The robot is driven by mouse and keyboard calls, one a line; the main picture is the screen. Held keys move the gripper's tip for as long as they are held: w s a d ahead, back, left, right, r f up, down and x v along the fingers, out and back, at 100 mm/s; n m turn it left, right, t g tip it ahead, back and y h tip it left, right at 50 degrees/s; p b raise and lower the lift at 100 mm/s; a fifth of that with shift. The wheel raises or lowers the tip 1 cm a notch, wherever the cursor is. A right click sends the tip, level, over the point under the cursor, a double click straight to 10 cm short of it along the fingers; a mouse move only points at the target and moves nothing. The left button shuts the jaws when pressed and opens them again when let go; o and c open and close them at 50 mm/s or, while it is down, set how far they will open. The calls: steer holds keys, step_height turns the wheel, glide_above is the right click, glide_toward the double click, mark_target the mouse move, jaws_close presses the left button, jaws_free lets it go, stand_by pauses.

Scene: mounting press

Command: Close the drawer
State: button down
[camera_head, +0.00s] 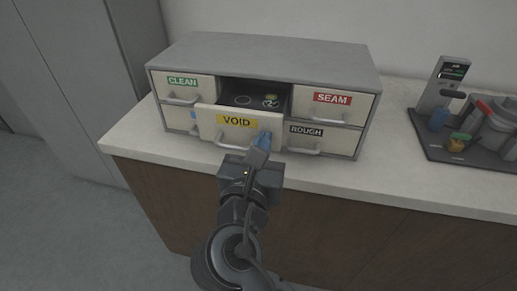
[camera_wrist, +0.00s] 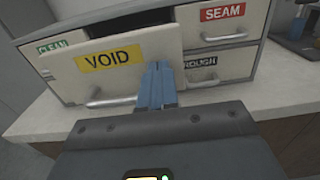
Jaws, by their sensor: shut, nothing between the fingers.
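The drawer labelled VOID (camera_head: 210,122) is pulled out of the top middle of the grey cabinet (camera_head: 270,52). Its inside shows a few small round items (camera_head: 270,101). Its white front with the yellow label also fills the left of the wrist view (camera_wrist: 88,78). My gripper (camera_head: 263,140) is shut and empty, with blue fingers at the right part of the drawer front. In the wrist view the fingertips (camera_wrist: 157,68) overlap the front's lower right area, beside the bar handle (camera_wrist: 110,101). I cannot tell whether they touch it.
Drawers marked CLEAN (camera_head: 182,90), SEAM (camera_head: 333,106) and ROUGH (camera_head: 320,139) are shut. The cabinet stands on a pale countertop (camera_head: 400,180). A dark tray (camera_head: 440,152) with a device and small items lies at the right. The counter front between is clear.

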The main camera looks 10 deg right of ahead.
steer(key=p, duration=0.3)
glide_toward(275, 107)
steer(key=w+d+r, duration=0.1)
steer(key=w, duration=0.1)
steer(key=w+d+r, duration=0.1)
steer(key=w+r, duration=0.1)
steer(key=shift+d+r, duration=0.2)
steer(key=shift+r, duration=0.1)
steer(key=shift+w+d+r, duration=0.1)
steer(key=shift+w, duration=0.15)
steer(key=shift+d+r, duration=0.1)
